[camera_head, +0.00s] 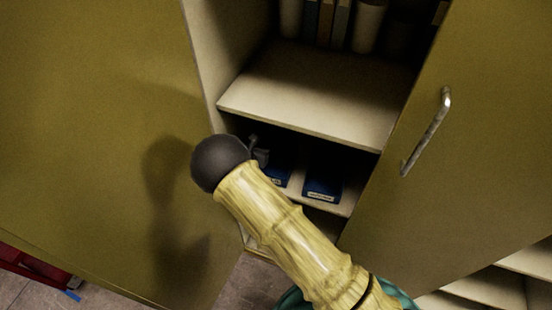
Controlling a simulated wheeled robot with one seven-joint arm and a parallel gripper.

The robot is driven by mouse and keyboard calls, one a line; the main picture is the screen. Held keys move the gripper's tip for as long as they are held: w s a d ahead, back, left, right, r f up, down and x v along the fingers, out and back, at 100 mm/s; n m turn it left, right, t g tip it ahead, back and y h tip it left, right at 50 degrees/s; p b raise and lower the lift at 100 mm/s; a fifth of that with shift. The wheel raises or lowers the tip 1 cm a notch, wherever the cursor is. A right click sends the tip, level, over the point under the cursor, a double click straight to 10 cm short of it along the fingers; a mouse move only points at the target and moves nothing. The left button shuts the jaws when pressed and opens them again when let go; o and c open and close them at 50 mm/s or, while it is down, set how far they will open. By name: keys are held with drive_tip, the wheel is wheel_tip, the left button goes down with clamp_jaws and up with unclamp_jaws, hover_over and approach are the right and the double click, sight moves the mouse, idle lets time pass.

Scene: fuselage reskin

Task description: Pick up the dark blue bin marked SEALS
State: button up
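Two dark blue bins stand on a low shelf inside the open cabinet. The right bin (322,188) shows a pale label on its front that is too small to read. The left bin (277,178) is partly hidden behind my arm, with only a piece of its label showing. I cannot tell which bin is marked SEALS. My gripper (262,155) is mostly hidden behind the dark round end of my arm. A grey part of it shows at the cabinet opening, near the left bin. Whether it touches the bin is not clear.
The left cabinet door (90,120) and right door (480,130) stand open, the right one with a metal handle (428,130). A shelf board (315,95) lies above the bins. Binders (325,22) stand on it. A red object (35,268) is at the lower left.

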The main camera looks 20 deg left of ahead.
idle(0.3)
clamp_jaws()
idle(1.3)
